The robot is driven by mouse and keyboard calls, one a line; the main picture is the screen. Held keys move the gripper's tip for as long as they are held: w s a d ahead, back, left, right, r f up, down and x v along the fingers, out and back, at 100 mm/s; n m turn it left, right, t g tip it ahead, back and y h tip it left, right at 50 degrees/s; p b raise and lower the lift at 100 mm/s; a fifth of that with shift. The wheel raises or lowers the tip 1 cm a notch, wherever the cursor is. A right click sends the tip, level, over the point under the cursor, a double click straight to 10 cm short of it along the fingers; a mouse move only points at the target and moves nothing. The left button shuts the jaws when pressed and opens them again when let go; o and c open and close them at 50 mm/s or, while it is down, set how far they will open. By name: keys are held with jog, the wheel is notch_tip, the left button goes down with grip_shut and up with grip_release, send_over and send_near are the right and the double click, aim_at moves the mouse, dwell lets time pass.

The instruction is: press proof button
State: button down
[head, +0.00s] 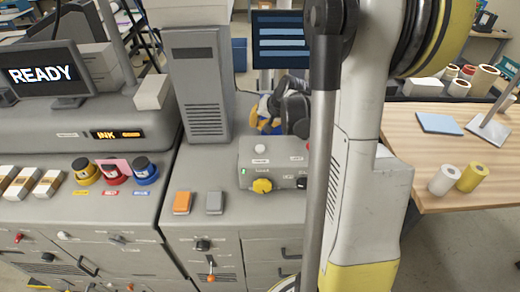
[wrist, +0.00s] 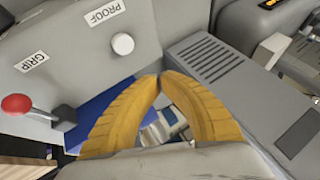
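The proof button is a round white button (wrist: 122,44) beside the PROOF label on a grey control box (wrist: 80,60) in the wrist view. In the head view the white button (head: 260,149) is on top of the grey box (head: 275,165), left of my arm. My gripper (wrist: 160,77) has two yellow fingers whose tips meet, with nothing seen between them. The tips are below and right of the button in the wrist view, apart from it. In the head view, black and yellow parts just behind the box appear to be my gripper, partly hidden by my arm.
A red-knobbed lever (wrist: 16,105) is by the GRIP label on the same box. A vented grey tower (head: 200,85) stands to the left. A yellow knob (head: 262,186) is on the box front. A wooden table (head: 430,145) with rolls (head: 445,180) is at right.

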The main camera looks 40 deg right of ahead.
aim_at(257, 146)
notch_tip(257, 146, down, 6)
jog(key=b, duration=0.4)
jog(key=shift+f, duration=0.2)
jog(key=shift+f+b, duration=0.45)
jog(key=shift+b, duration=0.1)
jog(key=shift+f, duration=0.1)
dwell(0.5)
jog(key=shift+f+b, duration=0.3)
jog(key=shift+b, duration=0.25)
jog(key=shift+f+b, duration=0.55)
jog(key=shift+b, duration=0.05)
dwell(0.5)
jog(key=shift+r, duration=0.15)
jog(key=shift+r+p, duration=0.6)
jog(key=shift+r, duration=0.25)
